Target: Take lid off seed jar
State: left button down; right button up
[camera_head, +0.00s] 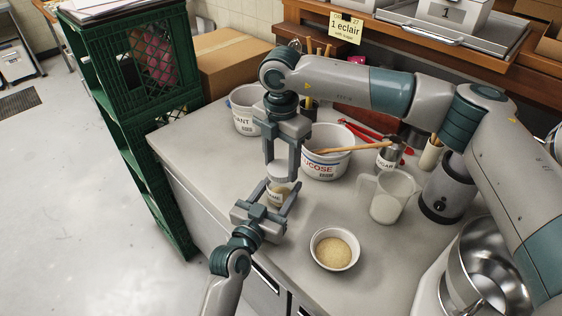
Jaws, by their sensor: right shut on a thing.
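The seed jar (276,195), small with tan contents and a partly hidden label, stands upright on the worktop in the camera_head view. Its pale round lid (279,173) is between the fingers of my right gripper (281,168), which points down from above and is shut on it. I cannot tell whether the lid is clear of the rim. My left gripper (276,193) reaches in from the front, low down, its spread fingers on either side of the jar. The fingers hide parts of the jar.
A bowl of seeds (334,250) lies in front right. The glucose tub (324,163) is close behind the jar, another tub (243,108) behind left. A clear jug (393,194), grey appliance (447,189) and steel mixing bowl (492,262) stand right. Green crates (122,118) flank the worktop (192,160).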

jog(key=n, duration=0.9)
jog(key=shift+n, duration=0.3)
jog(key=n, duration=0.8)
jog(key=shift+r+n, duration=0.1)
jog(key=shift+n, duration=0.2)
jog(key=n, duration=0.8)
jog(key=shift+n, duration=0.4)
jog(key=n, duration=0.8)
jog(key=shift+n, duration=0.3)
